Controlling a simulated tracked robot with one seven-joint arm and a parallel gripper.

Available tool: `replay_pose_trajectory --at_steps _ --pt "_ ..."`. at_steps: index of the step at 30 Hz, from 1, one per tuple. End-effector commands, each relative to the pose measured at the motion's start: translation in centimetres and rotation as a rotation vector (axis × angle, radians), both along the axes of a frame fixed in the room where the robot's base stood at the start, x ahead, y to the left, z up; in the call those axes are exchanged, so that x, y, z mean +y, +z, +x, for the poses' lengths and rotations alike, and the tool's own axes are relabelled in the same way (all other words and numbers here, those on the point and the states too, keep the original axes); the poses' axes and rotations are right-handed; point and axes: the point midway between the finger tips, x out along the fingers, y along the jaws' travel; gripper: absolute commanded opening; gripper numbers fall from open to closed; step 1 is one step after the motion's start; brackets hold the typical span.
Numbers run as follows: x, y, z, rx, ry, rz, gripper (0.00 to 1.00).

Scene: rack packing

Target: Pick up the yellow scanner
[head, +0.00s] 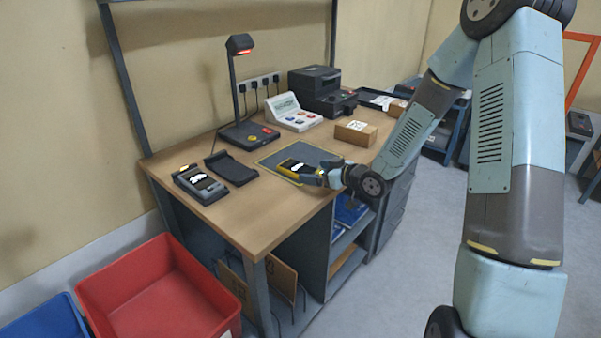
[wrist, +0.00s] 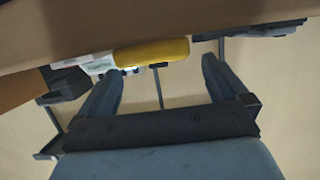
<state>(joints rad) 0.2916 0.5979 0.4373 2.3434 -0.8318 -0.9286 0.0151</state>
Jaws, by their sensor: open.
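The yellow scanner (head: 288,165), with a dark face and a white patch, lies on a dark mat with a yellow border (head: 310,155) on the workbench. In the wrist view, the yellow scanner (wrist: 152,52) shows as a rounded yellow end beyond and between the fingertips. My gripper (head: 322,174) is at the scanner's near right end, low over the bench's front edge. In the wrist view my gripper (wrist: 162,74) is open, with its fingers apart and nothing clamped. I cannot tell whether a finger touches the scanner.
A handheld device (head: 200,184) and a black cradle (head: 231,168) lie on the left of the bench (head: 245,215). A lamp (head: 240,45), a white keypad unit (head: 292,113), a black printer (head: 322,92) and a cardboard box (head: 355,133) stand behind. A red bin (head: 150,290) is on the floor.

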Motion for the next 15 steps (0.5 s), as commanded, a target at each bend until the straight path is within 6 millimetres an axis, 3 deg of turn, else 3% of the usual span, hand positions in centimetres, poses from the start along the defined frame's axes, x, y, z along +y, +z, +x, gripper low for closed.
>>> replay_pose_trajectory --at_steps 15 --pt "3.6 -1.6 3.3 -0.001 0.001 0.000 1.00"
